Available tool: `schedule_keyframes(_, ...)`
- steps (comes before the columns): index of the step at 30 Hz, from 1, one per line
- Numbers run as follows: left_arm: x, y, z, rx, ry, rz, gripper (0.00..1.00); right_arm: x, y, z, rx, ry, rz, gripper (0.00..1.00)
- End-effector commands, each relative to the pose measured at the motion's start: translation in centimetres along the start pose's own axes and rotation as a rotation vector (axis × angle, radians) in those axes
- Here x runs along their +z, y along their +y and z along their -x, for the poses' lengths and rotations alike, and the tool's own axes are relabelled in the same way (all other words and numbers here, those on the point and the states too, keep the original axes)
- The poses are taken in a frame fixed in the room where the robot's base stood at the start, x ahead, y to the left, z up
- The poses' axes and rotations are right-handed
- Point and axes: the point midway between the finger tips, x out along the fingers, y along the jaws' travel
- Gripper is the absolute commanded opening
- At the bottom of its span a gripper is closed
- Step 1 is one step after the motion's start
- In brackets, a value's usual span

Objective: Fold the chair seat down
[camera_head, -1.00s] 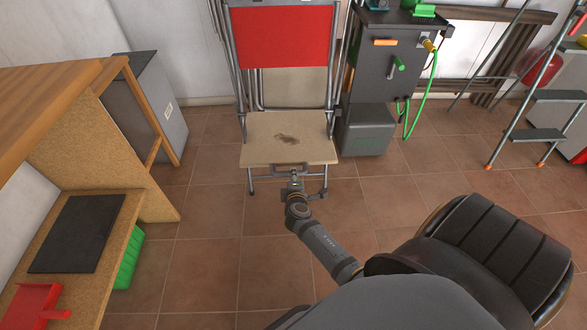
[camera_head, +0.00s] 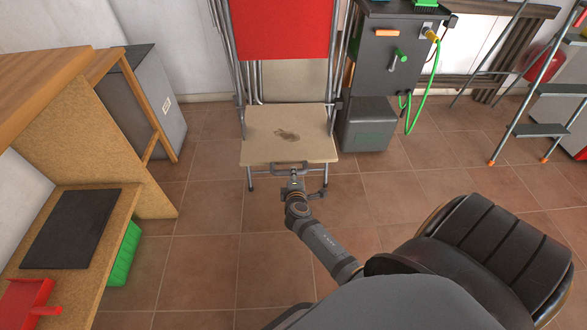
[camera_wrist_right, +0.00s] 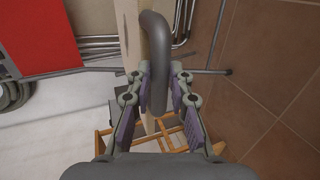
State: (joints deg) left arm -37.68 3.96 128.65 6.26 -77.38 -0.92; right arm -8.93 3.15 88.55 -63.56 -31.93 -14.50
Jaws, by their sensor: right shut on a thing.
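The folding chair has a grey tube frame, a red back (camera_head: 280,28) and a beige seat (camera_head: 288,140) with a dark stain. In the head view the seat's upper face shows and its front edge is towards me; its exact tilt is hard to tell. My right gripper (camera_head: 295,181) is at the middle of that front edge. In the right wrist view the right gripper (camera_wrist_right: 157,90) is shut on a grey bent tube (camera_wrist_right: 156,45) at the seat's edge. The seat board (camera_wrist_right: 130,35) shows edge-on beside the tube. My left gripper is out of view.
A dark grey machine (camera_head: 384,75) with a green hose stands close to the chair's right. A black padded seat (camera_head: 490,250) is at the lower right. A wooden bench (camera_head: 110,205) is on the left. A stepladder (camera_head: 540,130) is at the far right. Floor between is clear.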

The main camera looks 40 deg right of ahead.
Motion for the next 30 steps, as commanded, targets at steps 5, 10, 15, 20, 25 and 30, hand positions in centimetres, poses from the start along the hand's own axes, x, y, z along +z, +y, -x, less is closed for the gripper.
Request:
schedule_keyframes(5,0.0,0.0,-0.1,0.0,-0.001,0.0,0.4,0.3,-1.2,0.1,-0.02,-0.005,0.002,0.25)
schedule_keyframes(10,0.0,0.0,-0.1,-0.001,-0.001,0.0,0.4,0.2,-1.0,0.1,-0.017,-0.005,0.002,0.43)
schedule_keyframes(15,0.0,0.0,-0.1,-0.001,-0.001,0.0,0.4,0.2,-0.7,0.1,-0.012,-0.003,0.001,0.43)
schedule_keyframes(20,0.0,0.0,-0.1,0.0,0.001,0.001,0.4,0.1,-0.7,0.4,-0.011,-0.002,0.001,0.43)
schedule_keyframes(25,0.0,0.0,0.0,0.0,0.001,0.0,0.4,0.1,-0.8,3.3,-0.014,-0.003,-0.002,0.43)
schedule_keyframes(30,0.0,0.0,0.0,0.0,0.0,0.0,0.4,0.1,-0.8,6.3,-0.014,-0.003,-0.001,0.43)
